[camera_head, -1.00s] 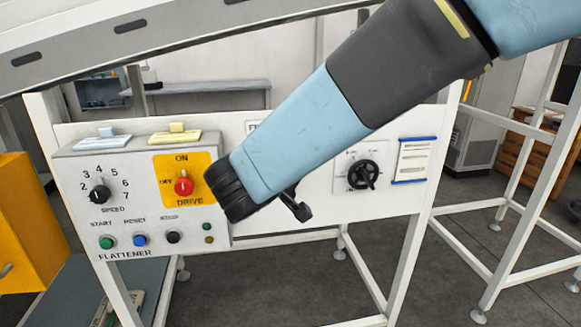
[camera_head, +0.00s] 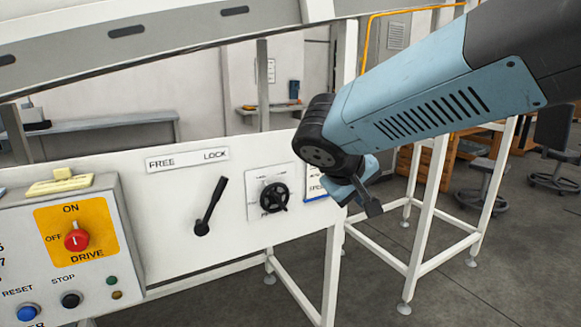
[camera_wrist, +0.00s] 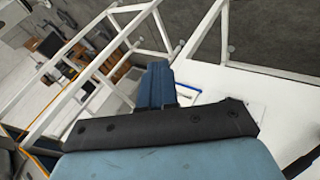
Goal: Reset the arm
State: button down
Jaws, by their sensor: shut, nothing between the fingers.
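My gripper (camera_head: 358,195) hangs below my black wrist joint in the head view, in front of the right end of the white panel (camera_head: 150,225). It is small there and partly hidden by the wrist. It points down and to the right, shut and empty. In the wrist view the blue and black end of my gripper (camera_wrist: 155,85) shows in the middle, with a white panel behind it. I cannot tell whether the gripper touches the panel.
The panel carries a black lever (camera_head: 210,208) under a FREE/LOCK label, a black round knob (camera_head: 274,197) and a control box (camera_head: 100,240) with a red DRIVE switch (camera_head: 77,237). White frame legs (camera_head: 425,200) stand at right. A stool (camera_head: 484,190) stands beyond on open floor.

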jog(key=s+d+m+g+y, duration=0.1)
jog(key=s+d+m+y, duration=0.3)
jog(key=s+d, duration=0.5)
jog(key=shift+s+d+r+m+y, duration=0.15)
jog(key=shift+s+d+m+y, duration=0.35)
jog(key=shift+s, duration=0.45)
jog(key=shift+a, duration=0.25)
